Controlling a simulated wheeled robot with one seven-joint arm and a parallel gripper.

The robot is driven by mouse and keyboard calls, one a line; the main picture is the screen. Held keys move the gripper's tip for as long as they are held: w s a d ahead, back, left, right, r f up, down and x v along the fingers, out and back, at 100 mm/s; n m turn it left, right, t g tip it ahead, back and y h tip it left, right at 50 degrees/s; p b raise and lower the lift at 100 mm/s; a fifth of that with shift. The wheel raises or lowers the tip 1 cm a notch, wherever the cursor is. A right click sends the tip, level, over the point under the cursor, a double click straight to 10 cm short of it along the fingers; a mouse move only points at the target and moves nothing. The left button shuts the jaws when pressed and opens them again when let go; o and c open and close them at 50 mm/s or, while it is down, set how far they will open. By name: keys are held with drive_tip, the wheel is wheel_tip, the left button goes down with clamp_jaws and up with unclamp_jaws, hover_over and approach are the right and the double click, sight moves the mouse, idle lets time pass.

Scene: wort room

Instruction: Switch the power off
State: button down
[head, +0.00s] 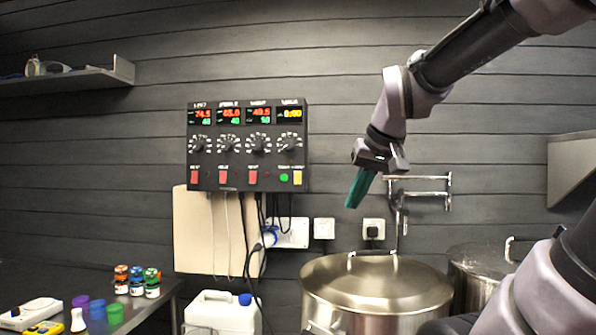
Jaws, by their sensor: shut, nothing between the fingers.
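A dark control panel (247,144) hangs on the wall left of centre in the head view. It has several lit displays along the top and a row of dials below them. Which way the switches are set is too small to tell. My gripper (352,203), with teal fingers, is shut and empty. It points down, to the right of the panel and apart from it in the picture.
Below my gripper stands a large lidded steel pot (376,285), with a second pot (478,262) to its right. Wall sockets (323,228) and hanging cables are below the panel. A white jerrycan (221,314) and a table (165,290) with small jars are lower left.

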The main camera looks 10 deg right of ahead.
sight(299, 169)
drive_tip(key=w+a+r+n, duration=0.1)
drive_tip(key=w+r+n, duration=0.3)
drive_tip(key=w, duration=0.5)
drive_tip(key=w+a+r+n, duration=0.1)
drive_tip(key=w+r+n, duration=0.3)
drive_tip(key=w, duration=0.4)
drive_tip(key=w+a+r+n+y, duration=0.1)
drive_tip(key=w+r+n, duration=0.3)
drive_tip(key=w, duration=0.5)
drive_tip(key=n, duration=0.2)
drive_tip(key=shift+w+r+n, duration=0.3)
drive_tip(key=shift+w, duration=0.05)
drive_tip(key=shift+a, duration=0.1)
drive_tip(key=x, duration=0.3)
drive_tip(key=w+x, duration=0.1)
drive_tip(key=x, duration=0.3)
drive_tip(key=w+d+r+x, duration=0.1)
drive_tip(key=x, duration=0.3)
drive_tip(key=shift+w+d, duration=0.1)
drive_tip(key=shift+w, duration=0.05)
drive_tip(key=shift+w+d+r, duration=0.15)
drive_tip(key=shift+w, duration=0.3)
